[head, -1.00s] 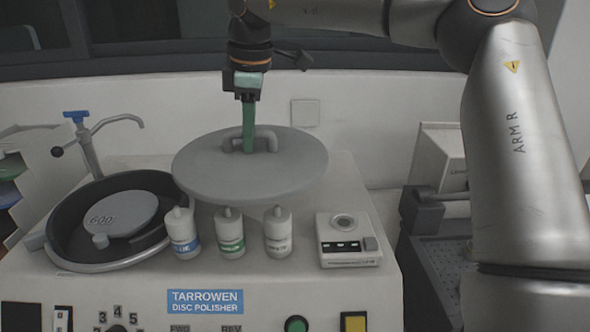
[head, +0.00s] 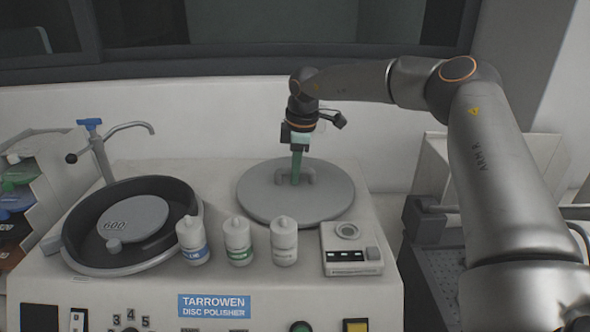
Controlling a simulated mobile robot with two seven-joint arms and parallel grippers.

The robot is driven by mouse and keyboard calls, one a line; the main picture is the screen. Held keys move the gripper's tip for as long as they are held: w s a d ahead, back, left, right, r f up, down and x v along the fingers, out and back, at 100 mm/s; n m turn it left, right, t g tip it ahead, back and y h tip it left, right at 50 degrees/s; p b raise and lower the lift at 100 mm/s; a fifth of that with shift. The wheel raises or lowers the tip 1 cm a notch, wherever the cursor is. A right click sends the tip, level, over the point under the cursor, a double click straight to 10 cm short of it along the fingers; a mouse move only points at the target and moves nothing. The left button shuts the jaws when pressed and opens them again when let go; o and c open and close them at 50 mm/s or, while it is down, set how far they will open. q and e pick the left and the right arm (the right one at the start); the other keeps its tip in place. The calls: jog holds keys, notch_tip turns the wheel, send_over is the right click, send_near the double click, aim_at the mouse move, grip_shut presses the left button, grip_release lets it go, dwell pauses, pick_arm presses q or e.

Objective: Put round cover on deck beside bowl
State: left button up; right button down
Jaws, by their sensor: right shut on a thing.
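The round cover (head: 265,197) is a flat grey disc with a bent handle (head: 311,178) on top. It lies level at the back right of the polisher's deck (head: 215,175), behind the bottles. Whether it rests fully on the deck or hovers just above is hard to tell. My right gripper (head: 297,178), with green fingers, points down and is shut on the cover's handle. The bowl (head: 189,208) is black inside, uncovered, with a grey disc marked 600 in it, at the deck's left. A gap separates cover and bowl. My left gripper is not in view.
Three white bottles (head: 238,241) stand in a row in front of the cover. A small device (head: 350,255) sits at the deck's front right. A tap (head: 105,150) with a blue top rises behind the bowl.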

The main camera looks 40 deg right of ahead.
aim_at(300, 187)
jog(key=shift+f, duration=0.25)
jog(key=c, duration=0.8)
grip_release()
jog(key=shift+f, duration=0.1)
jog(key=shift+o, duration=0.2)
notch_tip(300, 187, up, 12)
jog(key=s+b, duration=0.1)
jog(key=s, duration=0.1)
jog(key=shift+a, duration=0.1)
